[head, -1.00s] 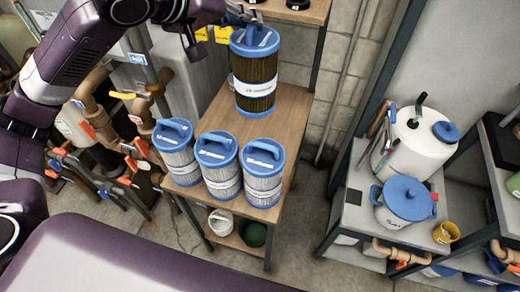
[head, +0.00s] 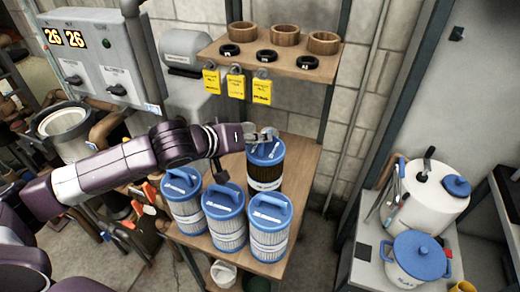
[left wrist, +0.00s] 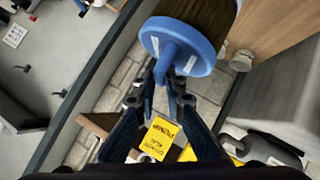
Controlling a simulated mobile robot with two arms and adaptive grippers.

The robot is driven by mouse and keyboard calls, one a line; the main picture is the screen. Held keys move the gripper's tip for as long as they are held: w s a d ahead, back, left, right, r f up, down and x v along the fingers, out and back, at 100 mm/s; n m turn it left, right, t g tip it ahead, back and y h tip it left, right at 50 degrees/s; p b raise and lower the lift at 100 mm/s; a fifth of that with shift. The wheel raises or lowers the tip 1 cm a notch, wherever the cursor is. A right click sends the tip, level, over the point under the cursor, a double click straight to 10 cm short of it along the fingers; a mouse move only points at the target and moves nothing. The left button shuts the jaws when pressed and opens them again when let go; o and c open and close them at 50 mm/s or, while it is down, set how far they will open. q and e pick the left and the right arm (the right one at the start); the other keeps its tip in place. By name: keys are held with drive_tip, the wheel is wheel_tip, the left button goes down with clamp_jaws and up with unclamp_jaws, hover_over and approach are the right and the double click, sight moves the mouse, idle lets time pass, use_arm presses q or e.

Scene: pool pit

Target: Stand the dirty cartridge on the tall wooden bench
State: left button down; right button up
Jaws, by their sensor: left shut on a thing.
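The dirty cartridge (head: 264,172) has brown pleats, a white band and a blue cap. It is upright over the back part of the wooden bench (head: 304,160), behind the pale cartridges. Its lower end is partly hidden by them, so I cannot tell whether it touches the bench top. My left gripper (head: 262,136) is shut on the cap's handle. In the left wrist view the fingers (left wrist: 160,82) close around the handle of the blue cap (left wrist: 190,42), with brown pleats beyond. My right gripper is not in view.
Three pale cartridges with blue caps, left (head: 184,203), middle (head: 225,217) and right (head: 268,228), stand at the bench's front. A wooden shelf (head: 290,65) with rings and hanging yellow tags (head: 236,86) is above the back. Bare bench top shows right of the dirty cartridge.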

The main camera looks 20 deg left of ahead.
sight(260, 151)
use_arm(q)
drive_tip(key=shift+f, duration=2.1)
drive_tip(key=c, duration=2)
unclamp_jaws()
drive_tip(key=shift+f, duration=0.15)
drive_tip(key=shift+b+v, duration=1.55)
drive_tip(key=shift+v, duration=4.55)
